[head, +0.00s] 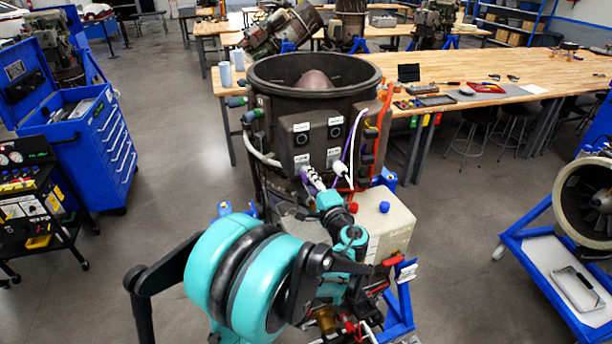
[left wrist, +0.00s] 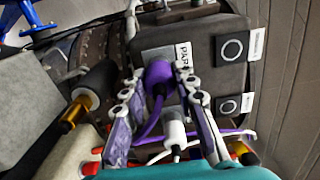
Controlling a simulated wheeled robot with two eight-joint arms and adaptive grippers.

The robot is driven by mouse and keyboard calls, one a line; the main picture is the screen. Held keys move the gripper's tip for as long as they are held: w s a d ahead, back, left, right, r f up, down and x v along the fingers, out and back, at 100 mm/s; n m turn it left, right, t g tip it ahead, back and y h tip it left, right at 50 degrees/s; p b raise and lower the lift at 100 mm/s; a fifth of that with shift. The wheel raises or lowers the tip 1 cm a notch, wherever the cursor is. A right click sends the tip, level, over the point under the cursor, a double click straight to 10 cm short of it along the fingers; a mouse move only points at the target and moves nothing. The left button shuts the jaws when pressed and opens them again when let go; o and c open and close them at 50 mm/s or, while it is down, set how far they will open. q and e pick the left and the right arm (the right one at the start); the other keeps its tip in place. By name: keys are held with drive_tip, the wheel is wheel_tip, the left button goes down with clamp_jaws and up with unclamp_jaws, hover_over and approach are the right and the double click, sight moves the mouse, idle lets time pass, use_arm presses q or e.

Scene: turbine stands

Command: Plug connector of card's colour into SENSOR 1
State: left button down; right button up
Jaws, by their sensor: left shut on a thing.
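The dark turbine casing carries a panel (head: 303,144) with two round sockets on top and pale labels. In the left wrist view, two bare round sockets (left wrist: 232,50) (left wrist: 228,106) sit on the right, their labels too small to read. My left gripper (head: 312,178) is at the panel's lower left. In the left wrist view its fingers (left wrist: 160,82) are shut on a purple connector (left wrist: 158,76), at a spot labelled PARK. I cannot tell whether it is still seated there. A white connector (left wrist: 173,125) with a white cable is just below. No coloured card is clearly identifiable.
A red pipe (head: 380,130) runs down the turbine's right side. A beige box (head: 384,220) with red and blue caps stands below. A blue tool cart (head: 95,135) is left, a wooden workbench (head: 540,72) behind, and another turbine stand (head: 560,265) right. Floor between is open.

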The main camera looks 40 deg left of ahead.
use_arm(q)
drive_tip(key=shift+s+d+r, duration=0.1)
drive_tip(key=shift+s+d, duration=0.1)
drive_tip(key=shift+d, duration=0.2)
drive_tip(key=shift+v, duration=1.55)
wheel_tip(320, 180, up, 10)
drive_tip(key=s+d+p, duration=0.1)
drive_tip(key=d+p, duration=0.1)
drive_tip(key=p, duration=0.8)
drive_tip(key=shift+b+x, duration=0.55)
drive_tip(key=shift+x, duration=1.45)
